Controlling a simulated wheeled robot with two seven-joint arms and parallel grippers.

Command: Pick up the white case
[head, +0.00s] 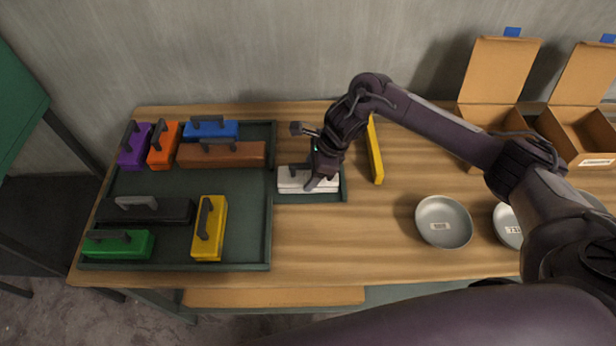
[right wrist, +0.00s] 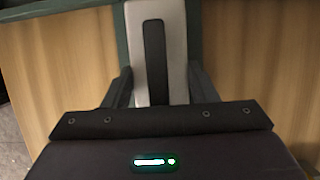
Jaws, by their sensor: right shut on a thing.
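The white case (head: 292,181) has a dark handle and sits in a small green tray section (head: 335,196) at the right side of the large green tray. My right gripper (head: 320,178) is over the right part of the case and partly hides it. In the right wrist view, my right gripper (right wrist: 158,85) has a finger on each side of the white case (right wrist: 134,45) and is shut on it. The dark handle runs along the case's middle. I cannot tell whether the case touches the tray floor. My left gripper is not in view.
The large green tray (head: 240,225) holds several coloured cases with handles. A yellow thing (head: 375,150) stands just right of my gripper. Metal bowls (head: 443,222) and open cardboard boxes (head: 590,130) are on the right. The table (head: 330,235) is clear in front of the case.

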